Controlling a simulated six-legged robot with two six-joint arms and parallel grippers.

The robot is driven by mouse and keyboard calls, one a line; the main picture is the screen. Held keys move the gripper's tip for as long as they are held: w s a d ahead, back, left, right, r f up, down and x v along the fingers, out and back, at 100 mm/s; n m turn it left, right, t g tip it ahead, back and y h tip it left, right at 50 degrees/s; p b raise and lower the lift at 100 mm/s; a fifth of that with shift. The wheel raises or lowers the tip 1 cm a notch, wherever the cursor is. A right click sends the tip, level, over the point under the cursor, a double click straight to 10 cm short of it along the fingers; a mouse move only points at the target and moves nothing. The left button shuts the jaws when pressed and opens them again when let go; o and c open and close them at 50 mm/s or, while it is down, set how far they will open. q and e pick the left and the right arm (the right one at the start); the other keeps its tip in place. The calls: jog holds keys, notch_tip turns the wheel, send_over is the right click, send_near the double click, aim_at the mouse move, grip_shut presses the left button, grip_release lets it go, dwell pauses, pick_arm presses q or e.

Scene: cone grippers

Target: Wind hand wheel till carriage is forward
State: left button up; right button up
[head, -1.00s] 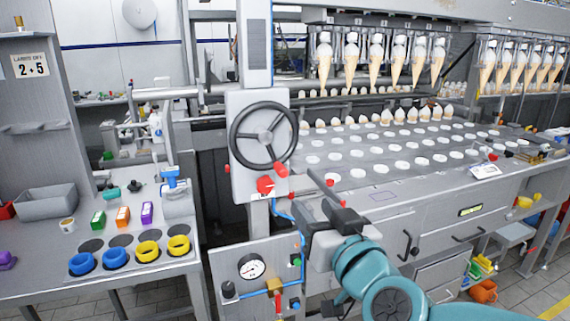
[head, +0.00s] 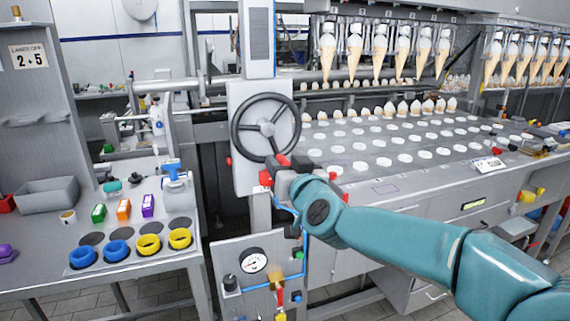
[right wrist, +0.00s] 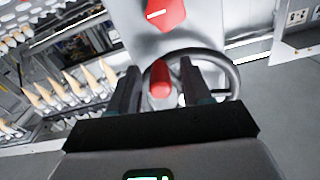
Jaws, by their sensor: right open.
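The dark hand wheel (head: 266,127) is on a grey upright panel left of the machine bed, its red handle (head: 283,160) at the lower right of the rim. My right gripper (head: 288,172) is at this handle. In the right wrist view, the red handle (right wrist: 160,78) lies between the two open dark fingers (right wrist: 160,70), with no clear sign of contact. Part of the wheel rim (right wrist: 226,72) shows behind them. Hanging cones (head: 382,50) sit in a row of holders above the bed; I cannot tell which part is the carriage. My left gripper is out of view.
A red block (head: 266,178) is on the panel just below the wheel. A pressure gauge (head: 253,260) and blue pipes are lower down. The machine bed (head: 345,165) with white discs lies right. A side table (head: 45,240) with coloured rings stands left.

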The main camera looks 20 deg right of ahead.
grip_shut()
jog(key=a+m, duration=0.1)
jog(key=m, duration=0.1)
jog(key=a+m, duration=0.1)
jog(key=m, duration=0.1)
jog(key=shift+s+a+f+b, duration=0.1)
jog(key=shift+a+f+b, duration=0.15)
jog(key=shift+a+b, duration=0.15)
grip_release()
jog(key=shift+d, duration=0.1)
